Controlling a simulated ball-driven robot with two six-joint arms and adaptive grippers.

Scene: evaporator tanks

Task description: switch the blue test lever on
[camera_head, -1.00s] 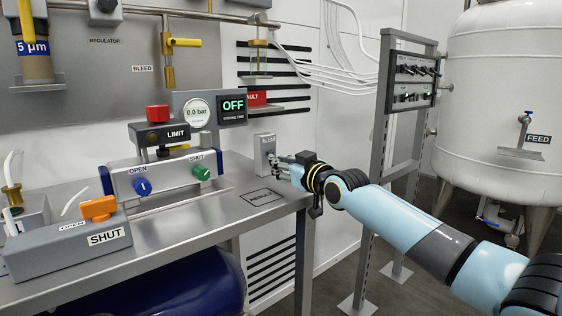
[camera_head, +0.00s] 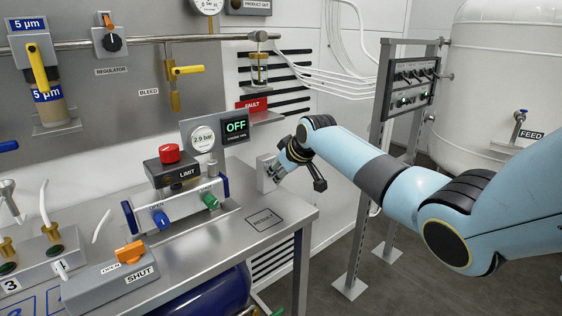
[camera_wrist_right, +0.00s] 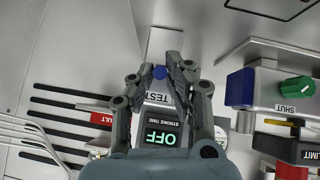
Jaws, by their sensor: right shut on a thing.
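The blue test lever shows as a small blue tip (camera_wrist_right: 160,72) in the right wrist view, between my right fingertips, beside the TEST label (camera_wrist_right: 157,97). The grey test box (camera_head: 264,174) stands on the bench's right part, against the wall. In the head view my right gripper (camera_head: 277,173) is at this box and hides the lever. In the right wrist view the fingers of my right gripper (camera_wrist_right: 161,75) are closed on the lever tip. The display (camera_head: 236,126) reads OFF. My left gripper is not in view.
The limit box with a red button (camera_head: 169,153) and the unit with blue and green knobs (camera_head: 180,207) stand left of the test box. The gauge (camera_head: 203,139) reads 2.9 bar. The bench right of the unit is clear around the marked rectangle (camera_head: 264,219).

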